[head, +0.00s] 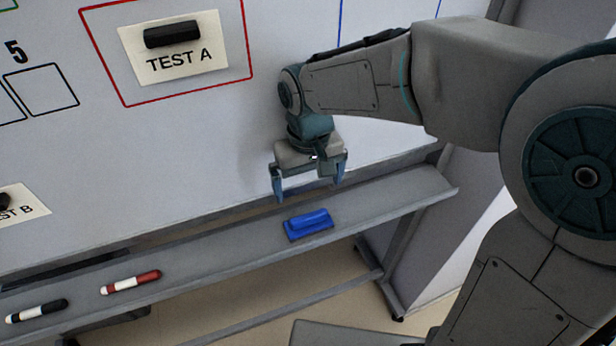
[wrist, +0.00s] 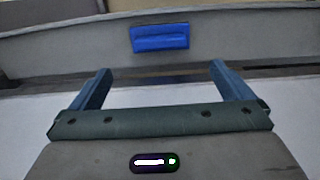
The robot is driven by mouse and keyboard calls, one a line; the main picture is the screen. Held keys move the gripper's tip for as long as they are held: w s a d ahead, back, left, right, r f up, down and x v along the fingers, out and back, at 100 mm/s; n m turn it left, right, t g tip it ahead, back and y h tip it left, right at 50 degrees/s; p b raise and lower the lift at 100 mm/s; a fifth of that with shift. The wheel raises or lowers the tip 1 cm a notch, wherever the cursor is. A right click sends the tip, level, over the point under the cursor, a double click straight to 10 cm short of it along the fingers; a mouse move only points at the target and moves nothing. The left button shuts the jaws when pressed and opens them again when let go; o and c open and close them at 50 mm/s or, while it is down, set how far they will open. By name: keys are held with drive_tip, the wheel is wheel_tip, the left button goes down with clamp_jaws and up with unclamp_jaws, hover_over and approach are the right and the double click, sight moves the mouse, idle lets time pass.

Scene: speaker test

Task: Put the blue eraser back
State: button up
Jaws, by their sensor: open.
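The blue eraser (head: 308,223) lies on the grey tray ledge (head: 225,245) below the whiteboard, toward the ledge's right part. My gripper (head: 309,192) is open and empty, pointing down above the ledge, a little above and behind the eraser, close to the board. In the wrist view the eraser (wrist: 160,37) lies beyond the two blue fingertips (wrist: 160,72), roughly centred between them and apart from both.
A red marker (head: 131,282) and a black marker (head: 37,311) lie on the ledge at the left. Cards reading TEST A (head: 185,55) and TEST B (head: 25,208), with black magnets, are on the whiteboard (head: 190,140). The ledge beside the eraser is clear.

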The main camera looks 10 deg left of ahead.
drive_tip(key=s+d+r+m+t, duration=0.2)
drive_tip(key=s+d+m, duration=0.1)
drive_tip(key=d, duration=0.8)
drive_tip(key=s+d+r+m+t, duration=0.2)
drive_tip(key=s+d, duration=0.3)
drive_tip(key=d, duration=0.6)
drive_tip(key=shift+d+r+m, duration=0.2)
drive_tip(key=shift+d+m, duration=0.05)
drive_tip(key=shift+m, duration=0.35)
drive_tip(key=shift+f, duration=0.1)
